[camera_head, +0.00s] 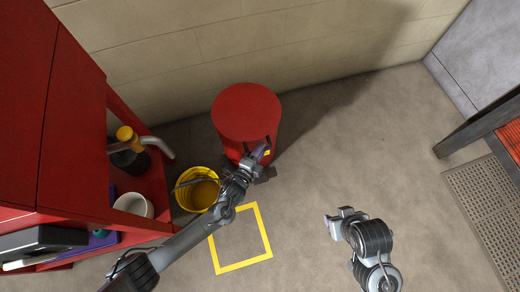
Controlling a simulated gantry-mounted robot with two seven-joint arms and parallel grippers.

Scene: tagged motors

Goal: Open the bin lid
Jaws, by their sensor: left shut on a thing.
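The red round bin (236,150) stands on the floor against the wall. Its red lid (246,110) lies flat on top and looks closed. My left gripper (264,150) is at the front right edge of the lid, shut on the bin lid; its fingers and wrist hide the exact spot of contact. A small yellow mark shows beside the fingers. My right gripper (334,222) is well to the right of the bin, above bare floor, with nothing visible in it. Its jaw opening is too small to judge.
A yellow bucket (185,196) stands left of the bin, close to my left arm. A red shelf unit (140,210) with containers fills the left side. A yellow square (263,232) marks the floor in front. The floor right of the bin is clear.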

